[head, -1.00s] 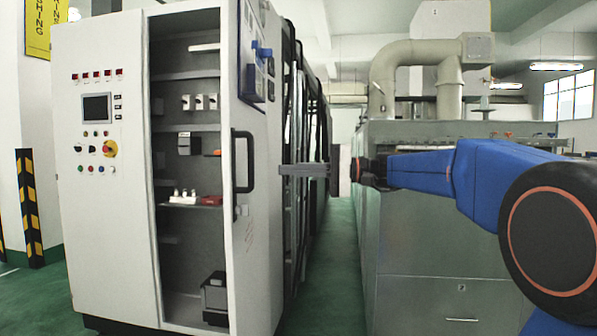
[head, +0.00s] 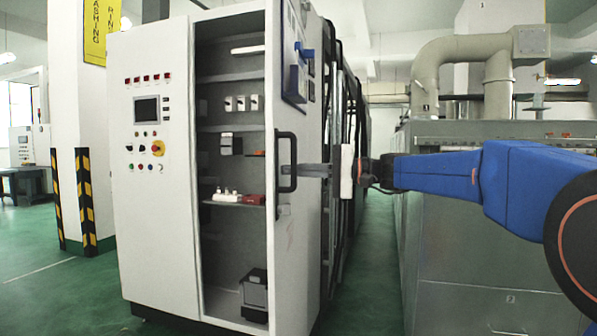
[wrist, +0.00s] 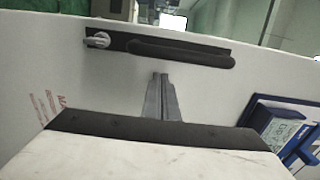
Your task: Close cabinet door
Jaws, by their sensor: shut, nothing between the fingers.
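The white cabinet (head: 164,225) stands left of centre in the head view, with its interior exposed. Its white door panel (head: 293,235) stands open at the right side of the opening and carries a black handle (head: 285,162). My gripper (head: 301,170) reaches in from the right, with its fingers shut and empty beside the handle. In the wrist view, the shut gripper (wrist: 161,80) points at the white door face (wrist: 75,78), just below the black handle (wrist: 180,51). I cannot tell whether the fingertips touch the door.
Shelves inside the cabinet hold small devices, and a black box (head: 254,290) sits at the bottom. A grey metal machine (head: 470,240) stands at the right, with a narrow green aisle between. A striped pillar (head: 85,190) is at the left. Green floor is open at front left.

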